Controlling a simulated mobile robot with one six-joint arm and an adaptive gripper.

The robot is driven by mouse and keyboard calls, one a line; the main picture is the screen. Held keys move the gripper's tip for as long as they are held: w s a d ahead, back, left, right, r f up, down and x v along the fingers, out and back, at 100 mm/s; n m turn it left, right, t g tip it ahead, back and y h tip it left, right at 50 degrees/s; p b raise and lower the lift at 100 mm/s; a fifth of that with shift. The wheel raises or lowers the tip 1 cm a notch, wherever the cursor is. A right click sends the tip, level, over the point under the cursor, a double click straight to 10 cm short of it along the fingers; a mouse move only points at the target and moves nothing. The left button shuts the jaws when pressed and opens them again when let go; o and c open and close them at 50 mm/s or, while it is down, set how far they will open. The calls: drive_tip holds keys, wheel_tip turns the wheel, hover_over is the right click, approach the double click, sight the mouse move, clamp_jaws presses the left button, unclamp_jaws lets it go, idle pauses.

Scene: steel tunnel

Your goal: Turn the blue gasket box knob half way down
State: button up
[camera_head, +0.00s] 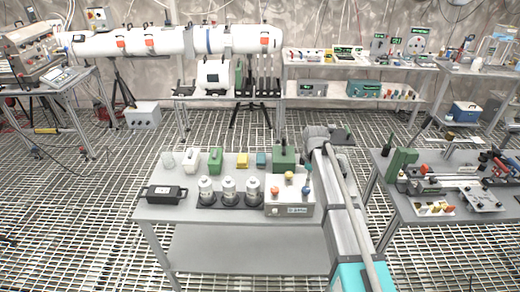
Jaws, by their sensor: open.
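The gasket box (283,210) is a small pale box at the right front of the grey table, with a label on its front. My arm rises along the table's right side. I cannot make out my gripper fingers; they seem hidden behind my arm.
Beside the box stand several grey-topped canisters (228,190), and a black case (163,194) lies at the left. Small boxes, including a green one (284,157), line the back. A tool table (448,205) stands at the right. Open grating floor lies to the left.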

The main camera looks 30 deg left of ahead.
sight(307, 189)
drive_tip(key=shift+r+p, duration=3.6)
drive_tip(key=shift+r, duration=0.35)
drive_tip(key=s+a+f+m+t+y+b, duration=0.1)
drive_tip(key=s+a+t+y+b, duration=0.1)
drive_tip(key=a+t+y+b, duration=0.2)
drive_tip(key=s+a+f+m+t+y+b, duration=0.1)
drive_tip(key=a+t+y+b, duration=0.3)
drive_tip(key=a+y+b, duration=0.4)
drive_tip(key=shift+s+a+m+t+y+b, duration=0.4)
drive_tip(key=shift+s+a+b, duration=0.45)
drive_tip(key=shift+a+b, duration=1.95)
drive_tip(key=shift+a+r+p, duration=0.1)
drive_tip(key=shift+a+p, duration=0.45)
drive_tip(key=shift+a, duration=0.1)
